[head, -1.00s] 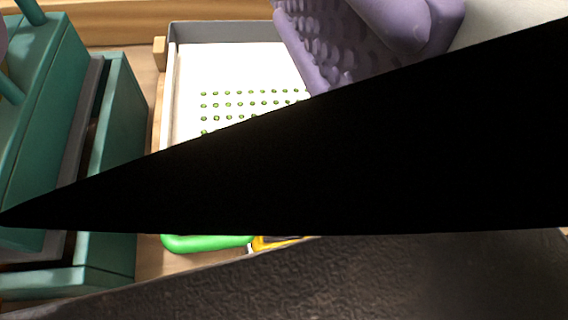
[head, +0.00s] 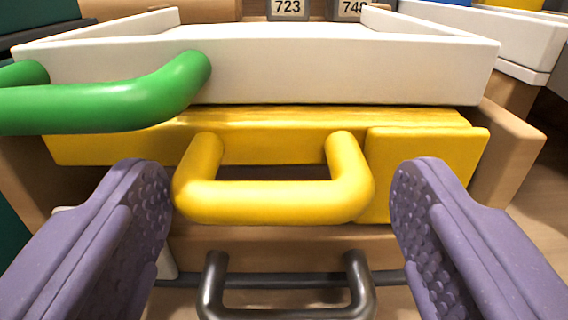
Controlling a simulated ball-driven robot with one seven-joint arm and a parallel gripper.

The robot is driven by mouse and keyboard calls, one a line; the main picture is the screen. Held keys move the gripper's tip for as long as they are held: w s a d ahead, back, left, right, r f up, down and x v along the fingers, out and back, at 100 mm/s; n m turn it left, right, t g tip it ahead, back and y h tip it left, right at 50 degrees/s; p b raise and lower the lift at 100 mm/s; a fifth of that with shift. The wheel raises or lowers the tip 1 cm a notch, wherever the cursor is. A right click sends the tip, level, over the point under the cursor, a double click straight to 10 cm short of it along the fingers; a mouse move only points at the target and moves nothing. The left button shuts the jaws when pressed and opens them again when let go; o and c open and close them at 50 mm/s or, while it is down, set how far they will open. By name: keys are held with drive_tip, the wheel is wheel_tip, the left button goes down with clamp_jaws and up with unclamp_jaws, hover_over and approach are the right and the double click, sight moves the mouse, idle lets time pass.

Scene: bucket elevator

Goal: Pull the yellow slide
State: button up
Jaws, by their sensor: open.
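The yellow slide (head: 425,160) sits in a wooden frame under a white tray, in the middle of the head view. Its yellow U-shaped handle (head: 270,203) sticks out toward me. My gripper (head: 282,195) is open, with one purple textured finger on each side of the handle. The left finger is very close to the handle's left end; I cannot tell whether it touches. A gap shows between the handle and the right finger. Nothing is held.
A white tray (head: 345,68) lies just above the slide. A green handle (head: 140,97) juts out at upper left. A dark metal handle (head: 285,310) is below the yellow one. Number plates reading 723 (head: 288,9) and about 740 (head: 349,9) stand behind. Another white tray (head: 500,30) is at upper right.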

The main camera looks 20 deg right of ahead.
drive_tip(key=shift+c, duration=0.2)
drive_tip(key=c, duration=1.2)
drive_tip(key=shift+s+a+b, duration=0.2)
drive_tip(key=shift+s+b, duration=0.2)
drive_tip(key=shift+s, duration=0.45)
drive_tip(key=o, duration=1.2)
drive_tip(key=shift+o, duration=0.2)
drive_tip(key=p+v, duration=0.1)
drive_tip(key=v, duration=0.7)
drive_tip(key=shift+p, duration=0.35)
